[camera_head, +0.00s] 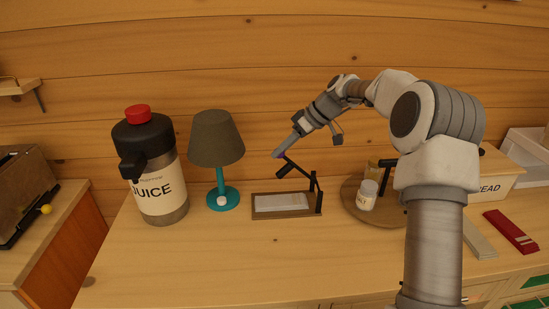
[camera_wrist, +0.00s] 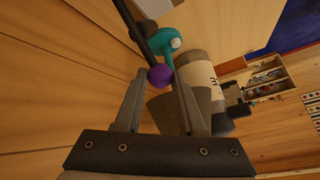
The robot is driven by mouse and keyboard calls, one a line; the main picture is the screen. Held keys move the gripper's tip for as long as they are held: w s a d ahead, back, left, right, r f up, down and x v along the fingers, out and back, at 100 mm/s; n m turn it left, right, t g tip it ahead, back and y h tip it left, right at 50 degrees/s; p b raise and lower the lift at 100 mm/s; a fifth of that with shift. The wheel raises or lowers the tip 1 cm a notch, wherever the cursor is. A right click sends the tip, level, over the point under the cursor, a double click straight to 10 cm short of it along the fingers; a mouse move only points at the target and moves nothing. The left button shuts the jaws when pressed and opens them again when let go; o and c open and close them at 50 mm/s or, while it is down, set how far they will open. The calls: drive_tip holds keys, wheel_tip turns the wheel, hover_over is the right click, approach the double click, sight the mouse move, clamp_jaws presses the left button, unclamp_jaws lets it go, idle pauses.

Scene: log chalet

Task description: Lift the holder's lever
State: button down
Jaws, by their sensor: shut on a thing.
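The holder (camera_head: 257,212) is a low brown tray with a white stack (camera_head: 281,202) in it and a dark post at its right end. Its dark lever (camera_head: 301,171) slants up and left from the post, clear of the stack. The lever also shows as a dark bar in the wrist view (camera_wrist: 138,30), ending in a purple knob (camera_wrist: 160,77). My gripper (camera_head: 282,154) is at the lever's raised end, above the tray. In the wrist view my gripper (camera_wrist: 157,78) is shut on the purple knob. In the head view the fingers mostly hide the knob.
A teal lamp (camera_head: 217,140) and a juice dispenser (camera_head: 160,192) stand left of the holder. To the right, a round board (camera_head: 361,208) carries a white jar (camera_head: 367,195), partly behind my arm. The counter in front of the holder is clear. A log wall rises behind.

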drive_tip(key=d+r+m+t+y+b, duration=0.1)
drive_tip(key=d+r+y+b, duration=0.2)
drive_tip(key=d+y, duration=0.8)
drive_tip(key=shift+d, duration=2.15)
drive_tip(key=c, duration=0.5)
unclamp_jaws()
drive_tip(key=s+d, duration=0.1)
drive_tip(key=d, duration=0.6)
drive_tip(key=shift+d+f, duration=0.2)
